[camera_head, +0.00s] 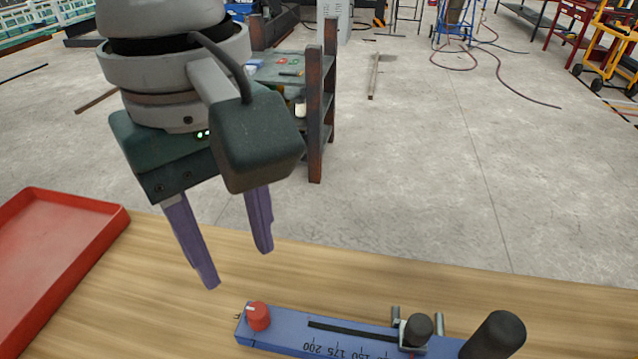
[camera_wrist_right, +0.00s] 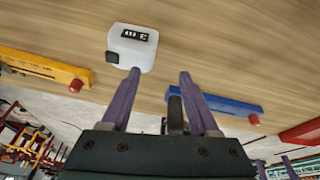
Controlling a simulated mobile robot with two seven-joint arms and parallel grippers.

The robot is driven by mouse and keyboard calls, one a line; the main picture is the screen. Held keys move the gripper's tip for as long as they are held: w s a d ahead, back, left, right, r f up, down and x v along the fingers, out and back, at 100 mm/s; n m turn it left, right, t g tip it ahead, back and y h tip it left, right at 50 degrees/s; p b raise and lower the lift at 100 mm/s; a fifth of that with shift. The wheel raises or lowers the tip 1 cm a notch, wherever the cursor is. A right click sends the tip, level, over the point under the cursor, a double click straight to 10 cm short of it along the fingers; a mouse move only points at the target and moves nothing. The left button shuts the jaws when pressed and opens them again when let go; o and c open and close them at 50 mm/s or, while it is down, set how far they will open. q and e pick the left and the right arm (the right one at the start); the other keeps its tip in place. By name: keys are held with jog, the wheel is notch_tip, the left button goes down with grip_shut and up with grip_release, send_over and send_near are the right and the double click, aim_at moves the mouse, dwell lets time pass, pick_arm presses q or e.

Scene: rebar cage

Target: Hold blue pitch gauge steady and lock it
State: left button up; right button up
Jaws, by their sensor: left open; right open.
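The blue pitch gauge (camera_head: 290,330) lies on the wooden table at the bottom of the head view, partly cut off. It has a red knob (camera_head: 258,316) at its left end, a slider with a black knob (camera_head: 417,330) and a thick black handle (camera_head: 497,335). My left gripper (camera_head: 240,268) is open and empty, above the table behind the red-knob end. My right gripper (camera_wrist_right: 160,74) shows only in the right wrist view, open. The gauge's black handle (camera_wrist_right: 175,112) appears between its fingers there; contact cannot be told. The blue bar (camera_wrist_right: 225,102) extends right.
A red tray (camera_head: 112,208) is at the table's left. The right wrist view shows a white box with a display (camera_wrist_right: 132,45) and a yellow gauge (camera_wrist_right: 45,66) with a red knob. A shelf rack (camera_head: 316,120) stands on the floor behind my left gripper. Bare table surrounds the gauge.

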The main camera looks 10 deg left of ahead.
jog(key=shift+o, duration=1.2)
jog(key=shift+s+d, duration=0.15)
jog(key=shift+s, duration=0.1)
notch_tip(320, 180, up, 5)
jog(key=n+g, duration=0.4)
jog(key=n, duration=1.5)
send_over(486, 347)
jog(key=w, duration=0.1)
jog(key=shift+d+r, duration=0.15)
jog(key=shift+d, duration=0.3)
jog(key=shift+f, duration=0.2)
notch_tip(486, 347, down, 9)
jog(key=shift+f, duration=0.2)
grip_shut()
